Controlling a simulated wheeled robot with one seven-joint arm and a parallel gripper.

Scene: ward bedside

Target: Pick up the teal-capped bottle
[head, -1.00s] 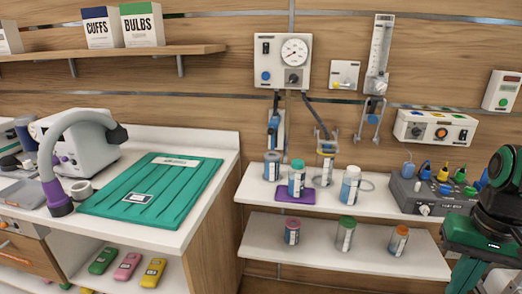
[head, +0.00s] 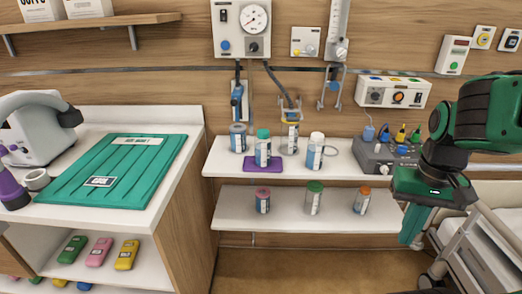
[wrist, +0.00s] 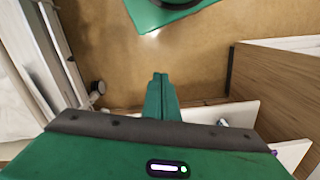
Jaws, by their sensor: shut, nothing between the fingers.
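My gripper (head: 411,238) hangs pointing down at the right, in front of the shelves and well apart from the bottle. Its green fingers are together and empty, as the wrist view (wrist: 160,78) also shows. I cannot make out the teal-capped bottle in the wrist view.
A grey-lidded jar (head: 238,138) and a white-capped bottle (head: 315,151) flank it. The lower shelf (head: 285,222) holds pink-, green- and orange-capped containers. A grey control box (head: 385,152) stands right on the upper shelf. A counter (head: 190,125) is left; a bed (head: 490,225) is right.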

